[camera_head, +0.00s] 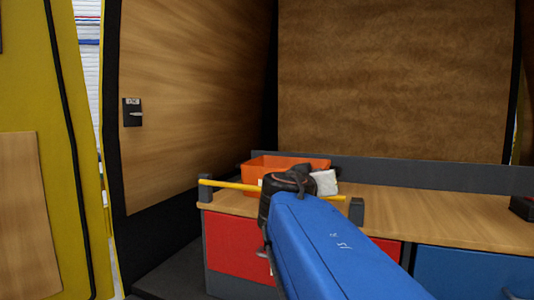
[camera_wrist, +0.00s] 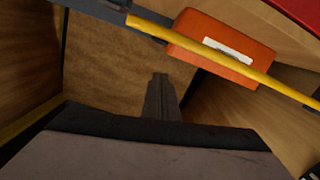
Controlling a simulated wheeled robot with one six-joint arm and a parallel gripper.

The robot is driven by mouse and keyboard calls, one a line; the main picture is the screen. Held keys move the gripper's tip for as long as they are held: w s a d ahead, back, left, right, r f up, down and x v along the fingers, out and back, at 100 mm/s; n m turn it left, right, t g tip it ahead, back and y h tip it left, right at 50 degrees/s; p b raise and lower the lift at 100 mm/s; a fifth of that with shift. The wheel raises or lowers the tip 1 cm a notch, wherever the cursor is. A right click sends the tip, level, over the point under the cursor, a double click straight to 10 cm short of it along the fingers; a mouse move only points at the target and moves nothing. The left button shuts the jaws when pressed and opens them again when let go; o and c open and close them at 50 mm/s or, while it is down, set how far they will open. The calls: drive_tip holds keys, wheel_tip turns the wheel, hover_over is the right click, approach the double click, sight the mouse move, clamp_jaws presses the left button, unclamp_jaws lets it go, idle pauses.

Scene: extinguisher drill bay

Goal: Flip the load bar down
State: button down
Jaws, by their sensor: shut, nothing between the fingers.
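The yellow load bar (camera_head: 228,184) runs roughly level across the front of the bench, between a grey post at its left and a grey bracket (camera_head: 356,210) at its right. My wrist hides its middle. In the wrist view the bar (camera_wrist: 200,53) crosses the upper part on a slant. My gripper (camera_wrist: 160,78) is shut and empty, its fingers together just below the bar in that picture. I cannot tell whether they touch it. In the head view the fingertips are hidden behind my wrist.
An orange bin (camera_head: 262,164) sits on the wooden bench top (camera_head: 430,205) behind the bar, also seen in the wrist view (camera_wrist: 190,29). A white block (camera_head: 325,182) is beside it. Red (camera_head: 235,247) and blue (camera_head: 475,272) drawer fronts are below. The bench's right side is mostly clear.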

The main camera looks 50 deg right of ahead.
wheel_tip(320, 180, down, 7)
drive_tip(key=shift+s+d, duration=0.15)
drive_tip(key=shift+s, duration=0.15)
drive_tip(key=shift+r, duration=0.1)
idle(0.4)
drive_tip(key=s+a+r, duration=0.3)
drive_tip(key=a+r, duration=0.3)
drive_tip(key=a, duration=0.2)
drive_tip(key=shift+a+r, duration=0.15)
drive_tip(key=shift+a, duration=0.1)
idle(1.1)
drive_tip(key=shift+v, duration=1)
idle(0.7)
